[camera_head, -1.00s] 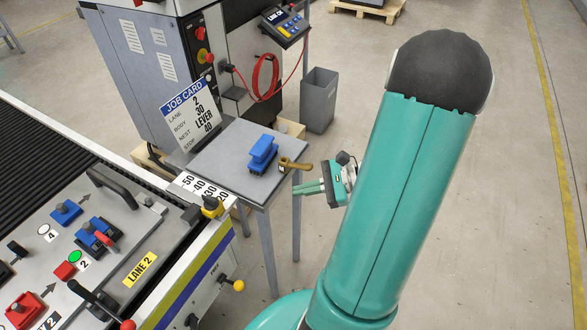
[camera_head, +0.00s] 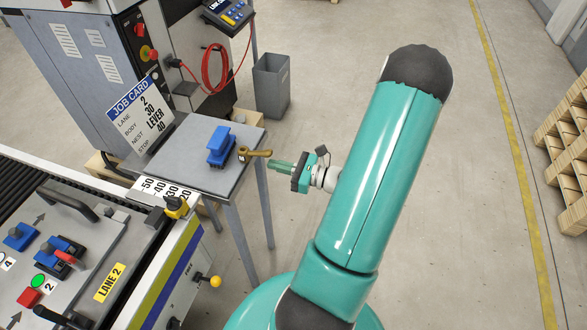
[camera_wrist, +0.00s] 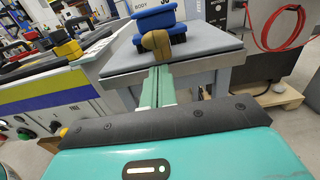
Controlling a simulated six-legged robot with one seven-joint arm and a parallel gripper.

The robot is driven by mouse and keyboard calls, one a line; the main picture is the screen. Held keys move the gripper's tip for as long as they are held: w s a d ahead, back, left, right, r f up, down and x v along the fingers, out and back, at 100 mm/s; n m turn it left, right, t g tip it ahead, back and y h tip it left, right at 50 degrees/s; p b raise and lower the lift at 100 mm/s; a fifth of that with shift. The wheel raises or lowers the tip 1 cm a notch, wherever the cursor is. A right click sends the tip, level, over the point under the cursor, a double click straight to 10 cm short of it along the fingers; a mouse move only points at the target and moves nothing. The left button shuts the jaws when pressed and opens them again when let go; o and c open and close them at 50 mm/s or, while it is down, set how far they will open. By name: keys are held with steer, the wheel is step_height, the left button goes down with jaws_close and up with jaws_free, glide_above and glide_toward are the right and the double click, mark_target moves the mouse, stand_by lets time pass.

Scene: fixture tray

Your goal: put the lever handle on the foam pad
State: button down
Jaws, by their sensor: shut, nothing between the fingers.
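The brass-coloured lever handle (camera_head: 256,153) rests at the right edge of the grey pad-topped stand (camera_head: 185,178), its arm sticking out past the edge. A blue block (camera_head: 220,147) stands beside it on the same top. My gripper (camera_head: 270,166) is shut and empty, just right of and below the handle's outer end, apart from it as far as I can tell. In the wrist view, the green fingers (camera_wrist: 161,78) point at the handle's rounded end (camera_wrist: 155,43), with the blue block (camera_wrist: 156,20) behind. The grey top is the only pad-like surface I can make out.
The lane 2 fixture tray (camera_head: 90,265) with blue and red parts lies at lower left. A job card (camera_head: 138,112) stands behind the stand. A grey bin (camera_head: 271,85) and a red hose (camera_head: 215,68) are beyond.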

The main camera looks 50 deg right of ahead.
mark_target(249, 158)
steer(key=x, duration=0.5)
steer(key=shift+w+a, duration=0.1)
steer(key=shift+w, duration=0.2)
steer(key=x, duration=0.3)
steer(key=shift+w+a, duration=0.15)
steer(key=shift+w, duration=0.2)
steer(key=shift+s, duration=0.1)
